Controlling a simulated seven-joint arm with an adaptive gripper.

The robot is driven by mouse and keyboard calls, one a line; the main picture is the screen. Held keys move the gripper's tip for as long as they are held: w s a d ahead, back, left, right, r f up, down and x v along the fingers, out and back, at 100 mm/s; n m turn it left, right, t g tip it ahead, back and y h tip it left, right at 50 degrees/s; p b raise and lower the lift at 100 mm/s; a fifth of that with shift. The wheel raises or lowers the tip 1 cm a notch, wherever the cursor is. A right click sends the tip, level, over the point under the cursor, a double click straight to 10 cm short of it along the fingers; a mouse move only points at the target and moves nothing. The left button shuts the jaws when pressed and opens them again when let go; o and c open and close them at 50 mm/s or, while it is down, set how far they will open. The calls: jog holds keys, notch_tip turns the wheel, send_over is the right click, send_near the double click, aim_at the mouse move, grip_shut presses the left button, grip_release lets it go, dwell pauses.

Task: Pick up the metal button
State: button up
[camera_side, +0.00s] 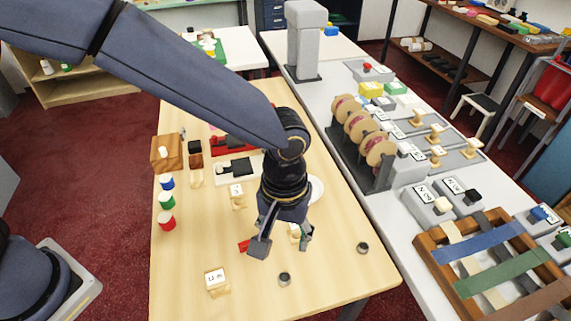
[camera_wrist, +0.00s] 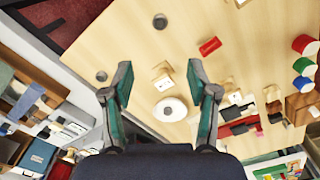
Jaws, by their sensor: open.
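Two small round dark-grey metal pieces lie on the wooden table; I cannot tell which is the metal button. One grey piece (camera_side: 284,279) is near the table's front, also at the top of the wrist view (camera_wrist: 160,21). The other grey piece (camera_side: 362,248) is nearer the right edge, and shows left of my fingers in the wrist view (camera_wrist: 101,76). My gripper (camera_side: 282,243) is open and empty above the table, behind and left of these pieces. In the wrist view its spread fingers (camera_wrist: 159,64) frame a small wooden label stand (camera_wrist: 162,75).
A red block (camera_wrist: 209,46) and a white disc (camera_wrist: 169,109) lie near the gripper. A labelled wooden stand (camera_side: 216,281) is at the front left. Green (camera_side: 166,200) and red (camera_side: 166,221) spools line the left edge. A grey counter with spool racks (camera_side: 405,174) runs along the right.

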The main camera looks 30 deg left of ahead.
send_over(285, 278)
notch_tip(285, 278, down, 11)
jog(key=shift+w+a+r, duration=0.15)
notch_tip(285, 278, down, 5)
jog(key=shift+f, duration=0.15)
jog(key=c, duration=0.9)
